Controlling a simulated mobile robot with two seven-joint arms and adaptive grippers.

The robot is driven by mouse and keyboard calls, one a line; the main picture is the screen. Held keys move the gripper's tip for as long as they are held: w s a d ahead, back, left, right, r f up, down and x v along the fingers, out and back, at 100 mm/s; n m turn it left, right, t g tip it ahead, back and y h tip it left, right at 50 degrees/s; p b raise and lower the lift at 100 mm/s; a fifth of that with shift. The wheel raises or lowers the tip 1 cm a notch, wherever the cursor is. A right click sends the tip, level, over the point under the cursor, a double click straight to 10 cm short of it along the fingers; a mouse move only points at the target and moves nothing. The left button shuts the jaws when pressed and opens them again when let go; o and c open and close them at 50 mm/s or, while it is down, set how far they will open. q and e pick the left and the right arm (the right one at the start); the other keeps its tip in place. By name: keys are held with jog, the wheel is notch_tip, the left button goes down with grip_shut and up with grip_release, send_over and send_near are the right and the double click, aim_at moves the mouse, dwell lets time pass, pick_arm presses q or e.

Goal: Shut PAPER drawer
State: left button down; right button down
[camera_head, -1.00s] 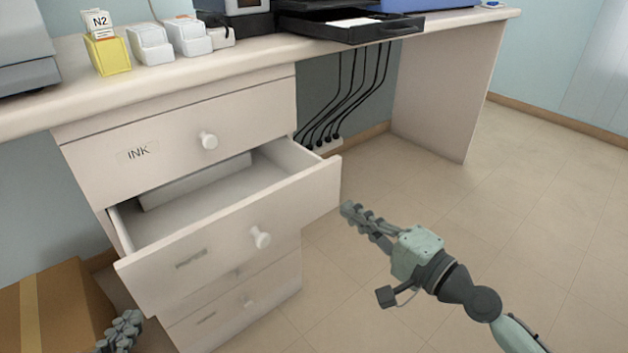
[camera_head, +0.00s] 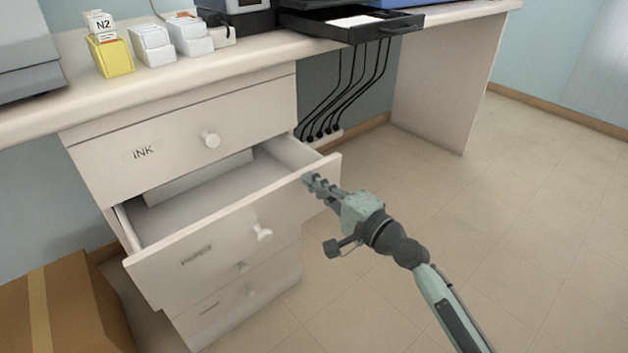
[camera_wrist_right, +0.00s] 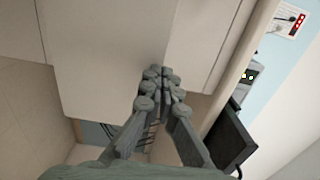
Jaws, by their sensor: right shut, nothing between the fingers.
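The PAPER drawer (camera_head: 205,248) is the second one down in the desk's drawer stack. It stands pulled out, with a pale block (camera_head: 200,178) inside at the back. Its label is blurred, and its white knob (camera_head: 263,233) sits on the front. My right gripper (camera_head: 308,180) is shut and empty, its fingertips at the upper right part of the drawer front. In the wrist view the closed fingertips (camera_wrist_right: 160,76) lie against or just before a pale panel; I cannot tell if they touch. My left gripper is out of view.
The INK drawer (camera_head: 178,133) above is shut. More shut drawers (camera_head: 235,306) lie below. A cardboard box (camera_head: 75,310) stands on the floor at the left. Cables (camera_head: 350,95) hang under the desk. The floor to the right (camera_head: 490,230) is clear.

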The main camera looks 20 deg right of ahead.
jog(key=shift+w, duration=0.1)
